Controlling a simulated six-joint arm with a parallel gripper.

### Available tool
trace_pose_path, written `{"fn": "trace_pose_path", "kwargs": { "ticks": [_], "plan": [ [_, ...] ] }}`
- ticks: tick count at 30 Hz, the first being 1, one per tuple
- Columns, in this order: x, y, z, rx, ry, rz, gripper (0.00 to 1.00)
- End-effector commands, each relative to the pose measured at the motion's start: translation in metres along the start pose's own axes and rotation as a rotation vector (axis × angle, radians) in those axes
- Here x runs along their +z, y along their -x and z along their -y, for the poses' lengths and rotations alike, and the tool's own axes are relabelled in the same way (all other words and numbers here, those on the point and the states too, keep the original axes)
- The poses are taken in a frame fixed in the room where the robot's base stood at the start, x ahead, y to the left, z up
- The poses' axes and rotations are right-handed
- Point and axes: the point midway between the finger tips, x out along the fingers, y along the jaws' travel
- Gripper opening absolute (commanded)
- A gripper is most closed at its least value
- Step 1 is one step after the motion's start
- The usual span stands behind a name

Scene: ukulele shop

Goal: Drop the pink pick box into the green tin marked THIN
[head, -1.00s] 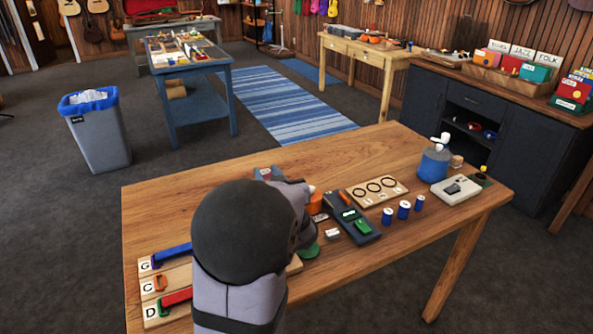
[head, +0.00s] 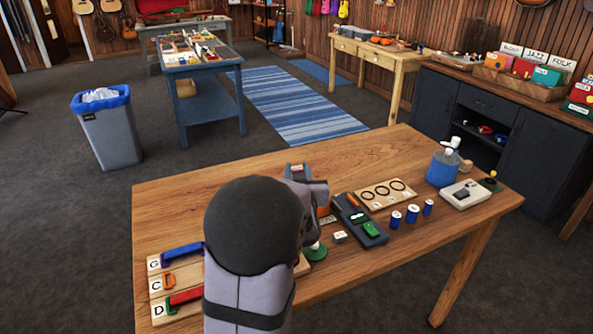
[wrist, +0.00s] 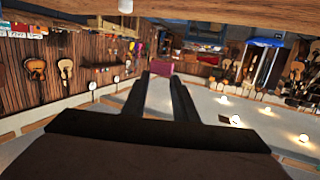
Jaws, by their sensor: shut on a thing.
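In the wrist view my gripper (wrist: 160,78) is shut on the pink pick box (wrist: 160,56), which sits between the fingertips. In the head view my arm covers much of the gripper, whose end shows above the table's middle. A green round tin (head: 316,252) stands on the table just right of my arm, partly covered by it. Its marking cannot be read. The box is held off to the far side of this tin, not over it.
An orange tin (head: 325,202) stands behind, partly hidden. A lettered rack (head: 170,284) lies left. The table's back left is clear.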

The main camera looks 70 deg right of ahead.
Motion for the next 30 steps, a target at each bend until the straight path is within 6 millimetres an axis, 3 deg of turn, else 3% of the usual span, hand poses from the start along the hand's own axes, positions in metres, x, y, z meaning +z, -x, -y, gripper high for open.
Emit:
{"fn": "trace_pose_path", "kwargs": {
  "ticks": [13, 26, 27, 30],
  "plan": [
    [0.045, -0.006, 0.0, 0.001, 0.0, 0.001, 0.0],
    [0.051, -0.007, 0.0, 0.001, 0.001, 0.0, 0.0],
    [0.051, -0.007, 0.0, 0.001, 0.001, 0.0, 0.28],
    [0.051, -0.007, 0.0, 0.001, 0.001, 0.0, 0.48]
  ]
}}
